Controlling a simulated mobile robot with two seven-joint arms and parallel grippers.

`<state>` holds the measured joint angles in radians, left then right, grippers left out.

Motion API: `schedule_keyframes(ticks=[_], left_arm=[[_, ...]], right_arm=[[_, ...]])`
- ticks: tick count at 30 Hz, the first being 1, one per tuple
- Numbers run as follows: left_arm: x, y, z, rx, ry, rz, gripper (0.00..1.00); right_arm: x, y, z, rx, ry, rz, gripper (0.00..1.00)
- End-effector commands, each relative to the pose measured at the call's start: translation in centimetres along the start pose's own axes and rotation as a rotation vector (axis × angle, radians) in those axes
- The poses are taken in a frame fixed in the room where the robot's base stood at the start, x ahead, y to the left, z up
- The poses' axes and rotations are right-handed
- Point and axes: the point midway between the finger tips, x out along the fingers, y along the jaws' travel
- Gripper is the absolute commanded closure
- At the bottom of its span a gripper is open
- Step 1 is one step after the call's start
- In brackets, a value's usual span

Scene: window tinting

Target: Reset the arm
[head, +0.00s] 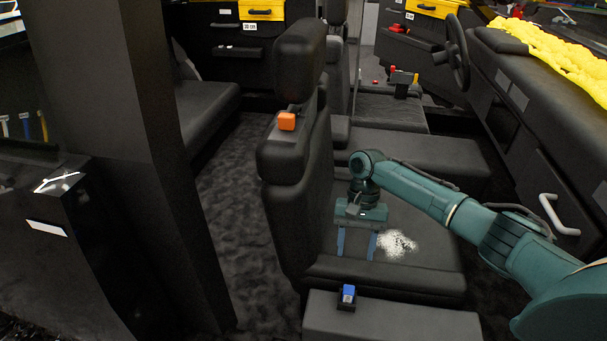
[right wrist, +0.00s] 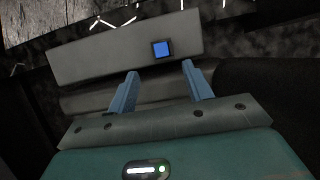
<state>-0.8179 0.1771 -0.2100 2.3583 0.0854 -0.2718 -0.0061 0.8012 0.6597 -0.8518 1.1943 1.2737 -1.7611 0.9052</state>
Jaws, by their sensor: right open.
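My right gripper (head: 356,246) is open and empty, with its two blue fingers spread above the near car seat (head: 330,212) in the head view. The fingers point down toward the seat cushion. In the right wrist view my right gripper (right wrist: 160,88) shows both fingers apart with nothing between them. A small block with a blue face (head: 348,293) sits on the dark box-like ledge (head: 420,322) in front of the seat. The blue block (right wrist: 161,49) also shows beyond the fingers in the right wrist view. My left gripper is not in view.
A white patch (head: 397,244) lies on the seat cushion beside the fingers. An orange block (head: 286,121) rests on the seat's backrest. A dark pillar (head: 120,150) stands at left. The steering wheel (head: 457,52) and the dashboard with yellow cloth (head: 560,55) are at the right.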

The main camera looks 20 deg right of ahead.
Motion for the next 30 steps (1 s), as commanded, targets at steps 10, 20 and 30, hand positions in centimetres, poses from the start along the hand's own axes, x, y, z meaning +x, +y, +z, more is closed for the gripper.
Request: schedule_keyframes(ticks=[10,20,30], left_arm=[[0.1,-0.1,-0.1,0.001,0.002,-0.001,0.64],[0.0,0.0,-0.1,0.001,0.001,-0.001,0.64],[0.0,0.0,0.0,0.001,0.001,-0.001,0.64]], right_arm=[[7.1,-3.1,5.0,-0.298,0.042,0.012,0.5],[13.5,-5.6,16.0,-0.749,0.312,-0.115,0.5],[10.8,1.4,20.4,-0.759,0.614,-0.033,0.5]])
